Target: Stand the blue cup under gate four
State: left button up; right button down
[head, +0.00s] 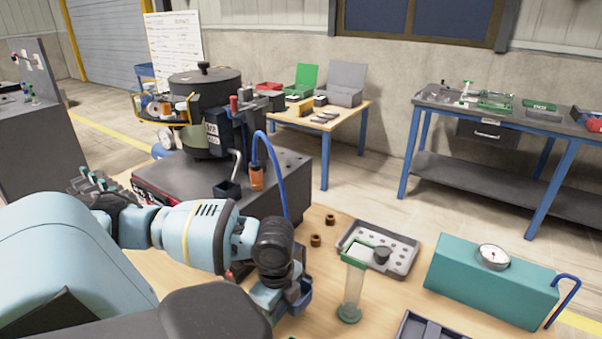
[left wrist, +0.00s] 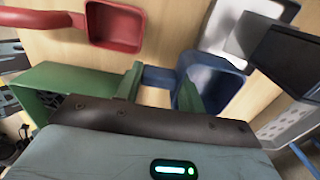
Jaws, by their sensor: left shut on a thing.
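The blue cup (left wrist: 212,84) is a small open square cup with a flat handle (left wrist: 158,77) in the left wrist view. My left gripper (left wrist: 160,88) is shut on that handle, one green finger on each side. In the head view my left gripper (head: 287,297) is low over the wooden table, right of the bowl feeder (head: 205,100). A dark blue part shows beside its fingers there, mostly hidden by the wrist. I cannot tell which part of the feeder is gate four. My right gripper is not in view.
A red cup (left wrist: 118,27) and a pale cup (left wrist: 215,35) lie near the blue one. A clear green-capped tube (head: 353,288), a perforated grey tray (head: 400,262) and a teal box with a gauge (head: 480,285) stand to the right. A blue hose (head: 283,175) arches beside the feeder.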

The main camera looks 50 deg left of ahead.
aim_at(300, 315)
pick_arm(q)
jog(key=w+d, duration=0.1)
jog(key=w, duration=0.1)
jog(key=shift+w+d+f, duration=0.1)
jog(key=shift+w+d, duration=0.25)
jog(key=shift+d, duration=0.05)
jog(key=shift+w, duration=0.1)
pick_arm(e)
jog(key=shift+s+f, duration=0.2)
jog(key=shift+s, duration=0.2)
pick_arm(q)
jog(key=shift+w+d, duration=0.4)
notch_tip(300, 315, down, 4)
jog(key=shift+a+r, duration=0.1)
jog(key=shift+r, duration=0.1)
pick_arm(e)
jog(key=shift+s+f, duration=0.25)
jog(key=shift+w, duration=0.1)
pick_arm(q)
jog(key=shift+f, duration=0.1)
jog(key=o, duration=1.1)
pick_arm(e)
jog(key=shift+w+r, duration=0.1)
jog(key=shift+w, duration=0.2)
